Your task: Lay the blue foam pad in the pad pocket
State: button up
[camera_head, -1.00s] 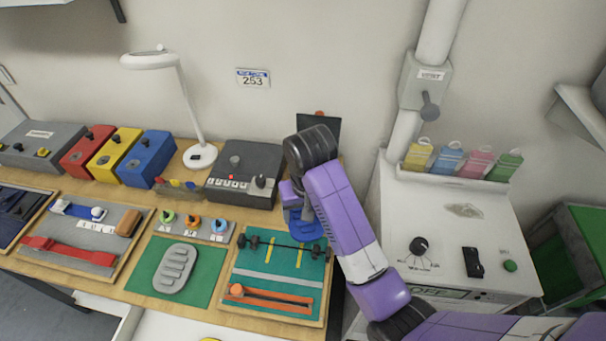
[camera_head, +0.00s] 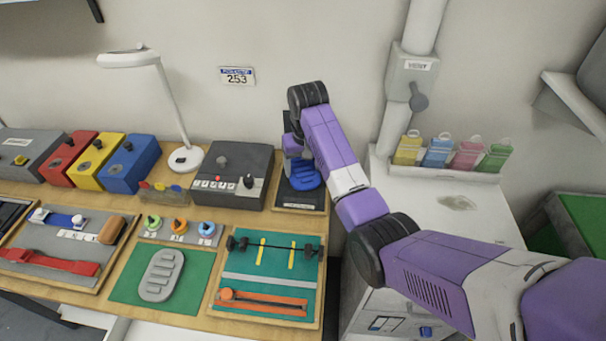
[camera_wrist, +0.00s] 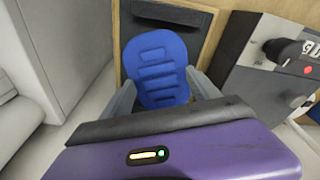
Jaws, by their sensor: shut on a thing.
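The blue foam pad (camera_head: 304,176) is an oval with raised ribs. In the wrist view the pad (camera_wrist: 157,68) sits between the two grey fingers of my gripper (camera_wrist: 161,88), which is shut on it. In the head view my gripper (camera_head: 292,152) is partly hidden behind my arm. The pad is over a dark, wood-edged tray with a label (camera_head: 299,206), seemingly the pad pocket. In the wrist view the dark tray (camera_wrist: 178,14) shows beyond the pad. I cannot tell whether the pad touches it.
A dark control box (camera_head: 228,175) stands close left of the tray. A teal board (camera_head: 268,275) with a black bar and orange strap lies in front. A grey ribbed pad (camera_head: 162,275) lies on a green mat. A white cabinet (camera_head: 455,205) stands right.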

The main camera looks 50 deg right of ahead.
aim_at(303, 171)
jog(key=shift+f+p, duration=0.3)
jog(key=shift+f, duration=1.7)
jog(key=shift+f, duration=0.15)
jog(key=o, duration=1.4)
jog(key=shift+c, duration=0.2)
jog(key=r, duration=0.4)
jog(key=s+r, duration=0.1)
jog(key=r, duration=0.3)
jog(key=a+r, duration=0.1)
jog(key=r, duration=0.3)
jog(key=shift+s+r+b, duration=0.15)
jog(key=shift+s+b, duration=0.1)
jog(key=shift+b, duration=0.05)
jog(key=shift+d, duration=0.1)
